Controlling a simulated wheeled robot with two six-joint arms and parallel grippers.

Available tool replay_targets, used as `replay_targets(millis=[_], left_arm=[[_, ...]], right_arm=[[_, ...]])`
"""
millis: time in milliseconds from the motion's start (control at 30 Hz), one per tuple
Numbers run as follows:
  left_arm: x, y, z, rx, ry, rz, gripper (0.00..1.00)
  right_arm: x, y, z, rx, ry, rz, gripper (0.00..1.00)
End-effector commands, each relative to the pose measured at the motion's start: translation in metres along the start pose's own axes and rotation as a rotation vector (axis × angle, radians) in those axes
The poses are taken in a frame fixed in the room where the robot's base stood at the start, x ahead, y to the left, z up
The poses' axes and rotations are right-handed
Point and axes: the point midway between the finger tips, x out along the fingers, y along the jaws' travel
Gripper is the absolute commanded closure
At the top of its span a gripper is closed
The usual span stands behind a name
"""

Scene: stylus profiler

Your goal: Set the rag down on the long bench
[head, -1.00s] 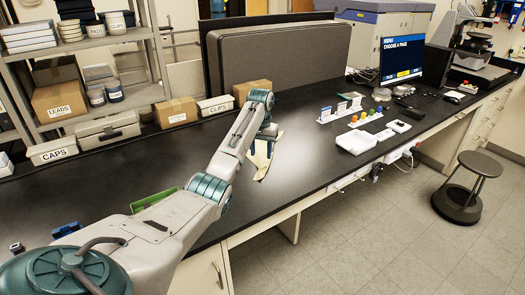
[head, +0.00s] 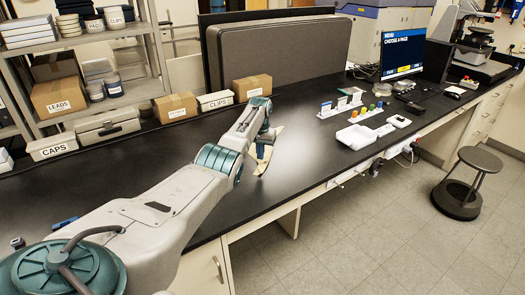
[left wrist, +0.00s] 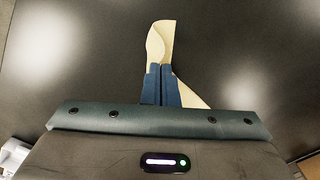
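The rag (head: 262,166) is a thin cream cloth at the middle of the long black bench (head: 310,160). My left gripper (head: 264,148) is above the bench with its fingers pointing down at the rag. In the left wrist view, the blue fingers (left wrist: 161,84) are close together with the rag (left wrist: 160,42) between them. One part of the cloth extends beyond the fingertips and another shows to their right. The rag hangs at or just above the bench top; I cannot tell whether it touches. My right gripper is not in view.
A white tray (head: 356,137) and small racks (head: 368,113) stand to the right. Bare bench surrounds the rag. A stool (head: 480,160) stands on the floor.

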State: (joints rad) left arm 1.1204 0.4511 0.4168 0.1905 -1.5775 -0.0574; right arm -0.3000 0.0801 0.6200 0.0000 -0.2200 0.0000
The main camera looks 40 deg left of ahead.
Motion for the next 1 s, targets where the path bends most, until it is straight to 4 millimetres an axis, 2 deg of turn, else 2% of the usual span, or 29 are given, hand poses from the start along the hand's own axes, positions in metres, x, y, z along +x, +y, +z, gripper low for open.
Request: replay_targets(millis=[433,767,1000], left_arm=[[0.006,0.0,0.0,0.0,0.001,0.0,1.0],[0.039,0.0,0.0,0.0,0.0,0.001,1.0],[0.039,0.0,0.0,0.0,0.001,0.0,1.0]], right_arm=[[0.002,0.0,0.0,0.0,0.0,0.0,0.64],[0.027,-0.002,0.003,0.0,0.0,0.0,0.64],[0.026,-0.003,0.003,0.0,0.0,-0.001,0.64]])
